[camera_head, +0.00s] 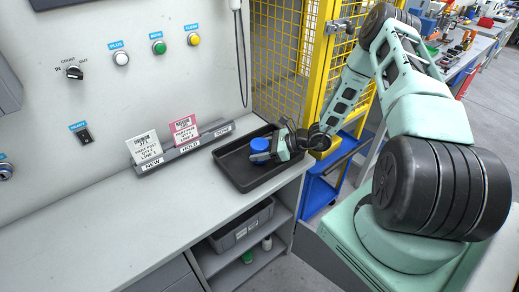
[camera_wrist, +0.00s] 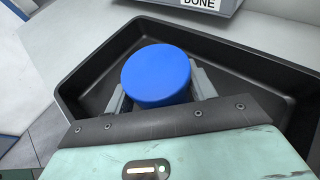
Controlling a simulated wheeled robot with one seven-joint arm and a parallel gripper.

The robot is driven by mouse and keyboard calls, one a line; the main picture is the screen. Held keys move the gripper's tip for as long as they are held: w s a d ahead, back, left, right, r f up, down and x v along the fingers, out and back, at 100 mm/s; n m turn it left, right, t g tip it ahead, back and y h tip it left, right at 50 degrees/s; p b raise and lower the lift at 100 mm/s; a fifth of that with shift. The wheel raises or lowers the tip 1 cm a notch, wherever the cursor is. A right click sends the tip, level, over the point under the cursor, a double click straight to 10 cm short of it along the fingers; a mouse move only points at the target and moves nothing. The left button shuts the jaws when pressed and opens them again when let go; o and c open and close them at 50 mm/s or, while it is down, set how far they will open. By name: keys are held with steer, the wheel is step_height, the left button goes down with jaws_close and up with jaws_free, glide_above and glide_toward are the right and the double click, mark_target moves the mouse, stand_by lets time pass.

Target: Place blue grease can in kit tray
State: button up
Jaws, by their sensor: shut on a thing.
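The blue grease can (camera_head: 260,145) is a short round can with a flat blue lid. It also shows in the wrist view (camera_wrist: 156,75), where mostly its lid is seen. My gripper (camera_head: 267,154) is shut on the can, with one grey finger on each side of it. The kit tray (camera_head: 238,180) is a black, shallow tray near the right end of the workbench. The can is within the tray's outline in both views. The tray's rim (camera_wrist: 82,38) surrounds it in the wrist view. I cannot tell whether the can touches the tray floor.
A card rack (camera_head: 190,146) with two cards stands behind the tray, against the panel. A yellow fence (camera_head: 315,60) is behind my arm. A grey bin (camera_head: 240,228) sits on the shelf below. The bench left of the tray is clear.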

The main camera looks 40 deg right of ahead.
steer(key=shift+f, duration=0.15)
steer(key=o, duration=1.1)
